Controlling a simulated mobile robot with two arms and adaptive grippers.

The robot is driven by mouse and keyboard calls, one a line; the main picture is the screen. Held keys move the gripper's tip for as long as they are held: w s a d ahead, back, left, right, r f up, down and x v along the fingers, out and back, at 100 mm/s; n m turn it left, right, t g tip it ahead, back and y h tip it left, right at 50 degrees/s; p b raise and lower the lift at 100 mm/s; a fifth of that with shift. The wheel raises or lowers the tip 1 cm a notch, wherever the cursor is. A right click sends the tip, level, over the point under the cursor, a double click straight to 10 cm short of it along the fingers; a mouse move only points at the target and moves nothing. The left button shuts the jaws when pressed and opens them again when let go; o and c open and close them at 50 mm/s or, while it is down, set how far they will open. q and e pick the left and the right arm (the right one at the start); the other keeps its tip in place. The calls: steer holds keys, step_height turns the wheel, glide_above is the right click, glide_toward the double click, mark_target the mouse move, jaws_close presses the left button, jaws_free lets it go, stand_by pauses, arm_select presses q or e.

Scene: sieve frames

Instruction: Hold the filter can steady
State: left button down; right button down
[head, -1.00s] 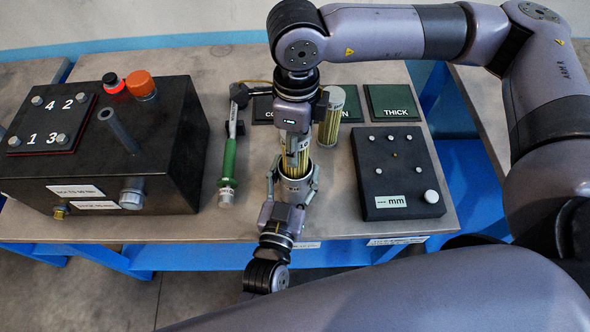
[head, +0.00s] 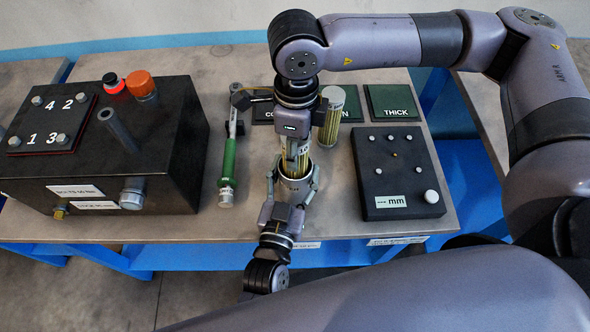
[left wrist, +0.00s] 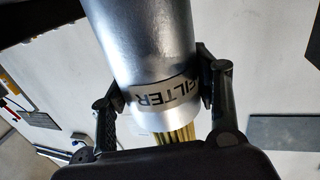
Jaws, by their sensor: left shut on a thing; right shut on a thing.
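The filter can (head: 296,187) is a silver cylinder near the table's front edge. My left gripper (head: 297,178) reaches up from below and is shut around it. In the left wrist view, its two fingers press both sides of the can (left wrist: 140,45), beside the FILTER label. A yellow pleated filter element (head: 293,164) stands partly inside the can's open end, and its pleats also show in the left wrist view (left wrist: 178,134). My right gripper (head: 296,143) points down from above and is shut on the element's upper part. Its fingers partly hide the element.
A second pleated element (head: 332,122) stands close behind, to the right. A green-handled wrench (head: 228,160) lies left, beside a black box (head: 150,160). A dark gauge block (head: 398,175) lies right. Dark green plates (head: 391,101) lie at the back.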

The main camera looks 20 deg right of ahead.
steer(key=shift+f, duration=1.65)
steer(key=c, duration=0.8)
jaws_free()
steer(key=shift+c, duration=0.2)
step_height(320, 180, up, 12)
arm_select(q)
steer(key=shift+c, duration=2.4)
jaws_free()
